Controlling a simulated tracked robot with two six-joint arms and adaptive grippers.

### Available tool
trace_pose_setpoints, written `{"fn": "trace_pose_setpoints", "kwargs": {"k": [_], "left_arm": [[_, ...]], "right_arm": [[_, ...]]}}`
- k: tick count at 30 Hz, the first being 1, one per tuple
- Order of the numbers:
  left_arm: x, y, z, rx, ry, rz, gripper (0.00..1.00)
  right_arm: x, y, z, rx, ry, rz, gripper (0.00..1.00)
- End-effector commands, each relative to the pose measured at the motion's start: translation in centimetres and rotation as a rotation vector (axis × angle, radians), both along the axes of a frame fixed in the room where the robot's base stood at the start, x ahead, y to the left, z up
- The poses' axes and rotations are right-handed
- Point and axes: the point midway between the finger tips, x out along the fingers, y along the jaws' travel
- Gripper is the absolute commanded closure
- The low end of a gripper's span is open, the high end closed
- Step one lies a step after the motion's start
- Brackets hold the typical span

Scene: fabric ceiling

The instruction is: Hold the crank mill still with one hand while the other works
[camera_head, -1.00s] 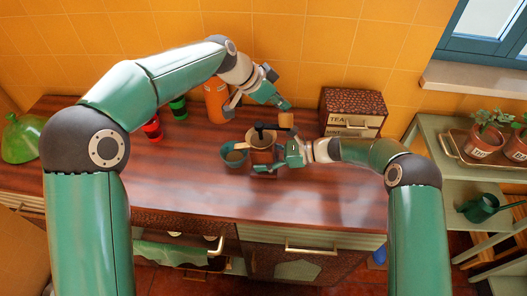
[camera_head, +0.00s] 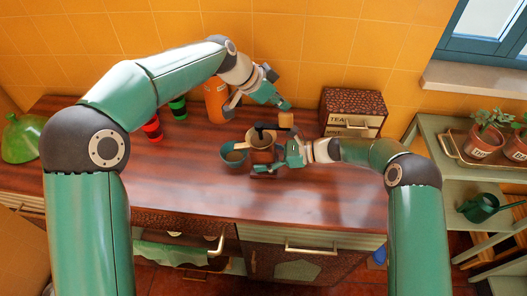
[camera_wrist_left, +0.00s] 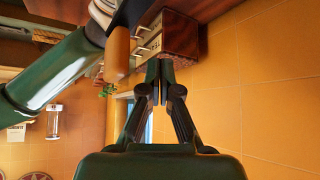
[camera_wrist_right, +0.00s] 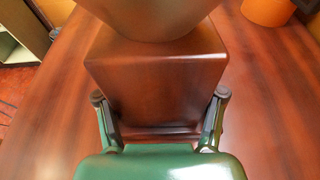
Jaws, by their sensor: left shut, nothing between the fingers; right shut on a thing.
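The crank mill (camera_head: 262,154) stands upright on the wooden counter, with a brown body and a dark crank on top. The crank's light wooden knob (camera_head: 286,119) points right and back; it also shows in the left wrist view (camera_wrist_left: 117,55). My right gripper (camera_head: 267,168) is shut on the mill's body from the right side. In the right wrist view the squared wooden body (camera_wrist_right: 155,85) fills the space between the fingers. My left gripper (camera_head: 288,106) is shut and empty, just above and behind the knob, apart from it. It also shows in the left wrist view (camera_wrist_left: 160,80).
A teal bowl (camera_head: 234,157) stands close left of the mill. An orange canister (camera_head: 215,102) stands behind, with red (camera_head: 153,129) and green (camera_head: 178,108) containers further left. A tea box (camera_head: 352,112) stands at the back right. The front counter (camera_head: 200,192) is clear.

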Motion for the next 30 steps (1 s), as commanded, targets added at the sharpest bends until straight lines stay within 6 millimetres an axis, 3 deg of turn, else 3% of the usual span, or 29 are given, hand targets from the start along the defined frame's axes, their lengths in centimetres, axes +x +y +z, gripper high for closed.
{"fn": "trace_pose_setpoints", "kwargs": {"k": [9,19,30], "left_arm": [[-0.1,-0.1,0.0,0.000,0.000,0.000,1.00],[-2.4,-0.9,0.0,0.000,0.002,-0.002,1.00],[-2.6,-0.8,-0.2,0.001,0.004,-0.003,1.00]], "right_arm": [[0.0,0.0,0.0,0.000,0.000,0.001,0.62],[0.0,0.0,0.0,0.000,0.002,-0.001,0.62],[0.1,0.0,0.1,0.000,0.000,-0.002,0.62]]}}
